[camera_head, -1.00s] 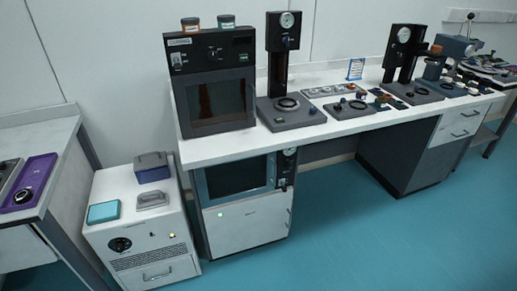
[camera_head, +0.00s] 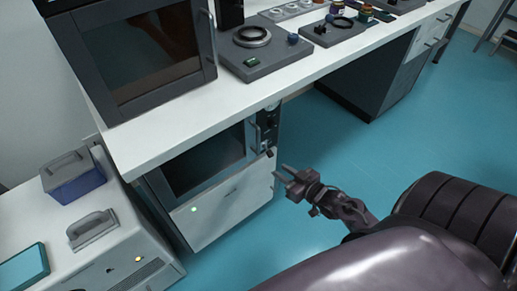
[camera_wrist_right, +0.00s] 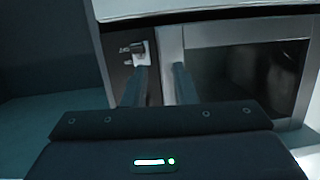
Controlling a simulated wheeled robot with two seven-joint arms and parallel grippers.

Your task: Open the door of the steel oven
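The steel oven (camera_head: 205,162) is built in under the bench, with a grey frame, a dark window and a small dark control panel (camera_head: 268,122) at its right. Its door looks shut, with an upright handle (camera_head: 257,138) at the right edge. My right gripper (camera_head: 284,173) is open and empty, in front of the oven's lower right side and apart from it. In the right wrist view the two fingers (camera_wrist_right: 159,84) stand apart, overlapping the panel and frame edge, with the dark window (camera_wrist_right: 240,75) to the right. My left gripper is not in view.
A dark oven (camera_head: 150,55) stands on the white bench (camera_head: 190,118) above. A white cabinet (camera_head: 110,250) with boxes on top stands at left. The teal floor (camera_head: 340,150) at right is clear.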

